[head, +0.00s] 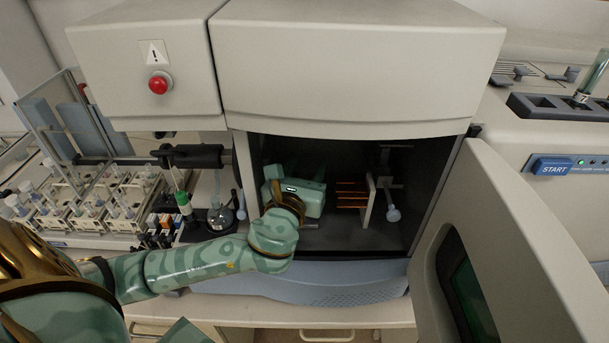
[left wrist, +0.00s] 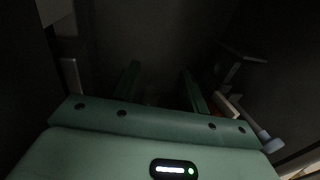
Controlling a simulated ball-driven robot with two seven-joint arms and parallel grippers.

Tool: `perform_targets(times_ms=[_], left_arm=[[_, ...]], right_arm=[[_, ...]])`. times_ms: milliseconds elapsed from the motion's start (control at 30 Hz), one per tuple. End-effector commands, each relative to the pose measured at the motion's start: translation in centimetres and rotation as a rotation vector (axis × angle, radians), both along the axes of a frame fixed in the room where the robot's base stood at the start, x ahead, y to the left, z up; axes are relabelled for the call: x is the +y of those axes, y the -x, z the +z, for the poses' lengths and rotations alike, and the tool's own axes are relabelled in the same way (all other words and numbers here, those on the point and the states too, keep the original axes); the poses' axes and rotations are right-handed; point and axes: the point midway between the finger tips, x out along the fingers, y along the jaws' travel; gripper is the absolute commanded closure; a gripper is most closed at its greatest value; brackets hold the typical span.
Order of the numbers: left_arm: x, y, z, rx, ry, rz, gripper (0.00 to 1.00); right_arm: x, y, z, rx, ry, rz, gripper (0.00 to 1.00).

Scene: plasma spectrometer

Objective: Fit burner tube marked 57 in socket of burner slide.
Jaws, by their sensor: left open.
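My left gripper (head: 301,172) reaches into the dark chamber of the spectrometer, left of the copper-coloured plates. In the left wrist view its two fingers (left wrist: 160,82) stand apart with nothing seen between them. The handle also shows in the left wrist view (left wrist: 264,137). My right gripper is not in view.
The copper-coloured plates (head: 352,193) and a pale upright plate (head: 367,203) stand close right of my gripper. The chamber door (head: 510,250) is swung open at right. Sample vials (head: 95,200) and a glass flask (head: 220,214) stand at left. The chamber floor front is clear.

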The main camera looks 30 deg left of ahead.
Motion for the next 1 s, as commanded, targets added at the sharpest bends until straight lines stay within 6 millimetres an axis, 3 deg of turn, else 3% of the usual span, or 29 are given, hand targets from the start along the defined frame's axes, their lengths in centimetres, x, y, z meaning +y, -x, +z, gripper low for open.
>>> perform_targets(times_ms=[133,433,500,1000], left_arm=[[-1.6,2.6,3.8,-0.004,0.005,-0.002,0.56],[-5.0,8.3,6.4,0.000,0.003,0.000,0.56],[-5.5,9.1,7.1,0.003,0.001,0.000,0.56],[-6.1,10.1,7.3,0.000,-0.001,0.001,0.56]], right_arm=[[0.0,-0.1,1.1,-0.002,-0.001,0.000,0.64],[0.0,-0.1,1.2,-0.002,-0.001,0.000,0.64],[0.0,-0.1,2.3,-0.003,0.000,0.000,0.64],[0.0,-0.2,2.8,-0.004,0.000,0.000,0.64]])
